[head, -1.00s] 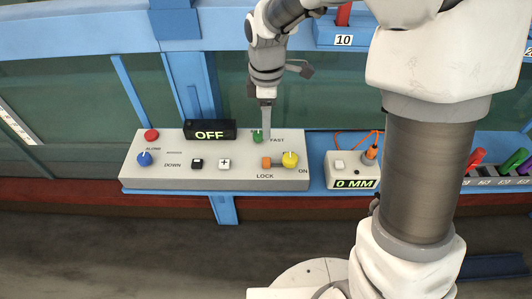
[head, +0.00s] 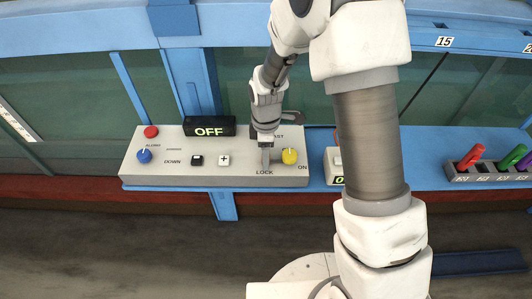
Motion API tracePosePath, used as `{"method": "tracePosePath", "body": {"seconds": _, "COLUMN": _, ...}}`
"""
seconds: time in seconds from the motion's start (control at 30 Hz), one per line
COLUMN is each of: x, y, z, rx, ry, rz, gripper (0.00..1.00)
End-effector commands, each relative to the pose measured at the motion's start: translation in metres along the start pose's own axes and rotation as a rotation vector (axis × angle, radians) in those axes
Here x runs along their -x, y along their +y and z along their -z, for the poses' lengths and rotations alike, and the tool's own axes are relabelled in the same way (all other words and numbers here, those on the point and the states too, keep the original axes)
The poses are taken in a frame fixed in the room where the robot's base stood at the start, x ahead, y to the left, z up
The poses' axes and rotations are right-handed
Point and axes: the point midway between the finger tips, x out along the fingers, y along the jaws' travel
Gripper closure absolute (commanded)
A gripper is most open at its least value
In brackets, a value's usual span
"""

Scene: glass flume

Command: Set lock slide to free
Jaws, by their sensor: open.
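The grey control box (head: 220,178) stands on the blue ledge, with the LOCK label (head: 264,172) near its front edge. The orange lock slide is hidden behind my gripper (head: 266,165), whose fingers point down just above the LOCK label, over the slide's place. My gripper is open; whether its fingers touch or straddle the slide cannot be told. The yellow knob (head: 290,156) is close to the right of the fingers, by the ON label (head: 303,168).
The OFF display (head: 209,127) stands at the back of the box. A red button (head: 151,132), blue knob (head: 144,155), black button (head: 197,160) and white plus button (head: 224,160) are to the left. Colored handles (head: 513,158) are far right. My arm partly covers the small display box (head: 332,165).

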Motion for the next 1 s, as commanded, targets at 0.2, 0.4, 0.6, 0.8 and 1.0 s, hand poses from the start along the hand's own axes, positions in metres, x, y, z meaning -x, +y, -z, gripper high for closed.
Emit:
{"method": "tracePosePath", "body": {"seconds": 0.2, "x": 0.0001, "y": -0.0001, "z": -0.0001, "rx": 0.000, "ry": 0.000, "rz": 0.000, "gripper": 0.53}}
{"method": "tracePosePath", "body": {"seconds": 0.4, "x": 0.0003, "y": 0.0000, "z": -0.0001, "rx": 0.000, "ry": 0.000, "rz": 0.000, "gripper": 0.89}}
{"method": "tracePosePath", "body": {"seconds": 0.6, "x": 0.0004, "y": 0.0000, "z": -0.0001, "rx": 0.000, "ry": 0.000, "rz": 0.000, "gripper": 1.00}}
{"method": "tracePosePath", "body": {"seconds": 0.8, "x": 0.0004, "y": 0.0000, "z": -0.0001, "rx": 0.000, "ry": 0.000, "rz": 0.000, "gripper": 1.00}}
{"method": "tracePosePath", "body": {"seconds": 1.0, "x": 0.0005, "y": 0.0001, "z": -0.0001, "rx": 0.000, "ry": 0.000, "rz": 0.000, "gripper": 1.00}}
